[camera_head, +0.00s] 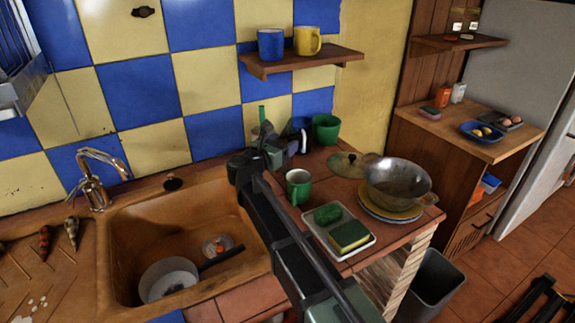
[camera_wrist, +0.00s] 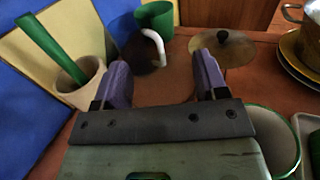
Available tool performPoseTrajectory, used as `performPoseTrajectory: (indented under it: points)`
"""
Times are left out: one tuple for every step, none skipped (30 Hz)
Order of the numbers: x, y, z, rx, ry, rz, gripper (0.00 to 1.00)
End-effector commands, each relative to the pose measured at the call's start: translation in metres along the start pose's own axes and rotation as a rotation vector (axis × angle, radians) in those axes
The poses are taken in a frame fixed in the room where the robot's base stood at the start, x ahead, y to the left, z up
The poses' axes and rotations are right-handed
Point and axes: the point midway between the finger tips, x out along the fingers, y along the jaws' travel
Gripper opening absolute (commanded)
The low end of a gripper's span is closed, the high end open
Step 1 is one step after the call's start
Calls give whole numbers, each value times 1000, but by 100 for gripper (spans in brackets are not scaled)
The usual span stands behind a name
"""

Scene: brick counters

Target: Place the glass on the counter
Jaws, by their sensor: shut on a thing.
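My gripper (camera_head: 275,146) is over the back part of the counter (camera_head: 345,188), right of the sink. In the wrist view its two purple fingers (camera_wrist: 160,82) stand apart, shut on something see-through. I take this to be the glass, but its outline is hardly visible against the brown counter. I cannot tell whether its base touches the counter. Behind the fingers are a dark mug with a white handle (camera_wrist: 148,48) and a green cup (camera_wrist: 155,18). My arm hides part of the counter in the head view.
A pale pot with a green stick (camera_wrist: 84,80) is left of the fingers. A green mug (camera_head: 298,187), a tray (camera_head: 328,237) with sponges, a lid (camera_head: 345,163) and a colander (camera_head: 397,183) on plates crowd the counter. The sink (camera_head: 125,255) is at left.

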Motion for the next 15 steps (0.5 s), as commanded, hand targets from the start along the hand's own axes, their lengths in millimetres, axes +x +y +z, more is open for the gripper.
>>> performPoseTrajectory:
  points:
    - [0,0,-9,0,0,0,24]
    - [0,0,-16,0,0,0,24]
    - [0,0,-25,0,0,0,24]
    - [0,0,-32,0,0,0,24]
    - [0,0,-36,0,0,0,24]
    - [0,0,-40,0,0,0,24]
    - [0,0,-39,0,0,0,24]
    - [0,0,-37,0,0,0,24]
    - [0,0,-35,0,0,0,24]
    - [0,0,-34,0,0,0,24]
    - [0,0,-34,0,0,0,24]
    - [0,0,-34,0,0,0,24]
    - [0,0,-34,0,0,0,24]
    - [0,0,-34,0,0,0,24]
    - [0,0,-36,0,0,0,24]
